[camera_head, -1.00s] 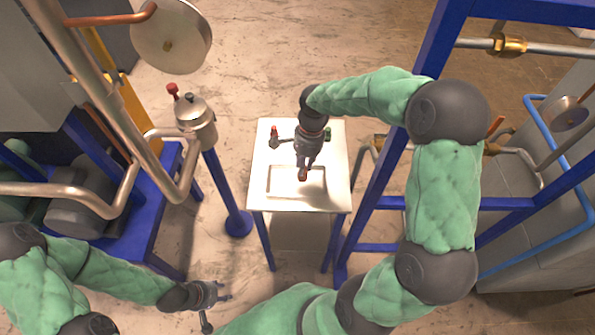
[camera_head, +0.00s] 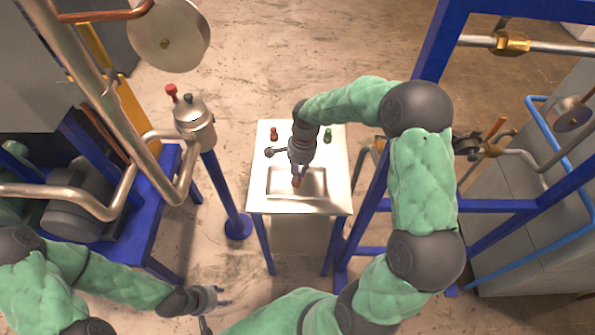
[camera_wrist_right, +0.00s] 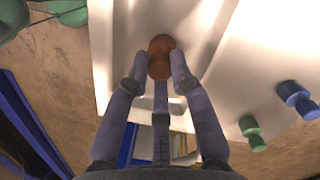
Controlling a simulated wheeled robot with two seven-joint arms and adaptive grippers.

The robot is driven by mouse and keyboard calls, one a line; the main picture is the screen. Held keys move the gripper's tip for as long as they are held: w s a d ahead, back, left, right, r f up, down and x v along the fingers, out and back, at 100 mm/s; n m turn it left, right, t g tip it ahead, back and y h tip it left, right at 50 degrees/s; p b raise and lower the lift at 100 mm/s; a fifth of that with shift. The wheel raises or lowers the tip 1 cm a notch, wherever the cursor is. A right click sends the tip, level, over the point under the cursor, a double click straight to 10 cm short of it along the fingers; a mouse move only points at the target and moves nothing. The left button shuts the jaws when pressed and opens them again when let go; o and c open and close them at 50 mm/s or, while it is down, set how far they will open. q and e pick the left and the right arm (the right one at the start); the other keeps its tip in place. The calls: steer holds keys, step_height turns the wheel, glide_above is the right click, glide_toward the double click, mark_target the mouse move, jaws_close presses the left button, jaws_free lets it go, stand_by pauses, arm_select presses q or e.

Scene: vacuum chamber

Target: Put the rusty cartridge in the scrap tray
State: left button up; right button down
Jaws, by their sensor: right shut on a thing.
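The rusty cartridge (camera_wrist_right: 160,57) is a small brown-orange waisted piece. It sits between the fingertips of my right gripper (camera_wrist_right: 158,78), which is shut on it. In the head view the right gripper (camera_head: 297,176) holds the rusty cartridge (camera_head: 296,183) over the scrap tray (camera_head: 268,184), a shallow white tray at the front of the white table. I cannot tell whether the cartridge touches the tray floor. My left gripper (camera_head: 222,296) is open and empty, low at the left, away from the table.
A red cartridge (camera_head: 274,134) and a green cartridge (camera_head: 327,136) stand on the back of the white table (camera_head: 339,195). The wrist view also shows a blue cartridge (camera_wrist_right: 296,97). A blue post with a metal canister (camera_head: 194,122) stands left; a blue frame (camera_head: 377,190) stands right.

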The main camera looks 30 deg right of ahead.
steer(key=c, duration=1.1)
jaws_free()
steer(key=shift+f, duration=0.1)
steer(key=r+p, duration=0.1)
steer(key=r, duration=0.3)
steer(key=d+r+p, duration=0.1)
steer(key=r, duration=0.3)
steer(key=r+p, duration=0.1)
steer(key=r, duration=0.3)
steer(key=shift+w+d+r, duration=0.1)
steer(key=shift+w+d, duration=0.1)
steer(key=shift+d, duration=0.2)
